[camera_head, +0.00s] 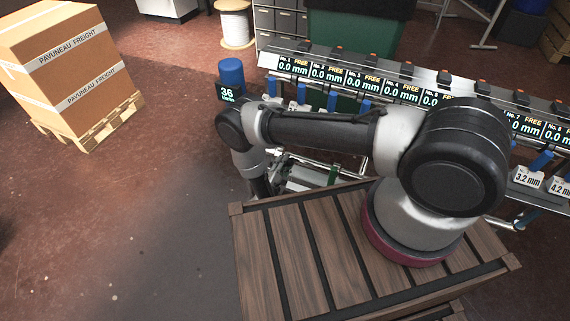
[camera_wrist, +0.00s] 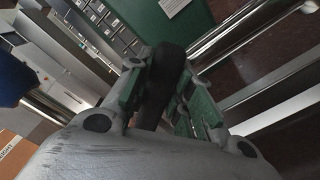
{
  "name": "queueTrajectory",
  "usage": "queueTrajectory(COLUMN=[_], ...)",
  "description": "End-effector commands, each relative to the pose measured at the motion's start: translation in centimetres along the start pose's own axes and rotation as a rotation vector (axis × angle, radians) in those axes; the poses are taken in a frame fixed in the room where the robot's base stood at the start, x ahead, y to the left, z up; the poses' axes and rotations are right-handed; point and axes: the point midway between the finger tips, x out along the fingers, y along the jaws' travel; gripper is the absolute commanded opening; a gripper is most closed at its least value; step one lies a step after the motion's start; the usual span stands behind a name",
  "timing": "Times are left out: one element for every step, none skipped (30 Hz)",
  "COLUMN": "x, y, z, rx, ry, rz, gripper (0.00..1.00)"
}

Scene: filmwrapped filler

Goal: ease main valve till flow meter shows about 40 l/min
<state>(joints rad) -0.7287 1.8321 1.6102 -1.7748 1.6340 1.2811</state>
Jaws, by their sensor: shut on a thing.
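The flow meter display (camera_head: 227,93) reads 36 in the head view, with a small unit line under it. A blue cylinder (camera_head: 231,72) stands just behind it. In the wrist view my gripper (camera_wrist: 160,88) has its green-padded fingers on either side of a black curved bar (camera_wrist: 172,68), apparently the main valve's handle. The gripper is shut on this bar. The rest of the valve is hidden, and in the head view my arm covers most of that area.
A filler line with a row of displays (camera_head: 385,84) reading 0.0 mm and FREE runs to the right. Steel rails (camera_wrist: 245,30) pass close to the gripper. A taped carton (camera_head: 70,55) on a pallet (camera_head: 95,125) stands left. The floor between is clear.

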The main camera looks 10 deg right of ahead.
Motion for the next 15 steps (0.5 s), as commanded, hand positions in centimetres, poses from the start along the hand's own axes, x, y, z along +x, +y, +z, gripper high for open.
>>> queueTrajectory(x=[-0.07, -0.07, -0.07, -0.07, -0.07, -0.07, -0.07, -0.07, -0.06, -0.06, -0.05, -0.04, -0.04, -0.04, -0.03], y=[-0.06, -0.06, -0.06, -0.06, -0.06, -0.07, -0.07, -0.07, -0.06, -0.06, -0.05, -0.05, -0.05, -0.05, -0.04], z=[-0.06, -0.06, -0.06, -0.06, -0.06, -0.06, -0.07, -0.07, -0.06, -0.05, -0.05, -0.04, -0.04, -0.03, -0.03], rx=[-0.001, -0.001, -0.001, -0.001, 0.0, 0.0, 0.0, 0.0, 0.0, 0.0, 0.001, 0.001, 0.001, 0.001, 0.001], ry=[0.003, 0.003, 0.003, 0.003, 0.003, 0.004, 0.004, 0.004, 0.003, 0.003, 0.003, 0.002, 0.002, 0.002, 0.002], rz=[0.0, 0.0, 0.0, 0.0, 0.0, -0.001, -0.001, -0.001, 0.0, 0.0, 0.0, 0.0, 0.0, 0.0, 0.0], gripper=[0.0, 0.0, 0.0, 0.0, 0.0, 0.24, 0.29, 0.35, 0.42, 0.45, 0.45, 0.45, 0.45, 0.45, 0.45])
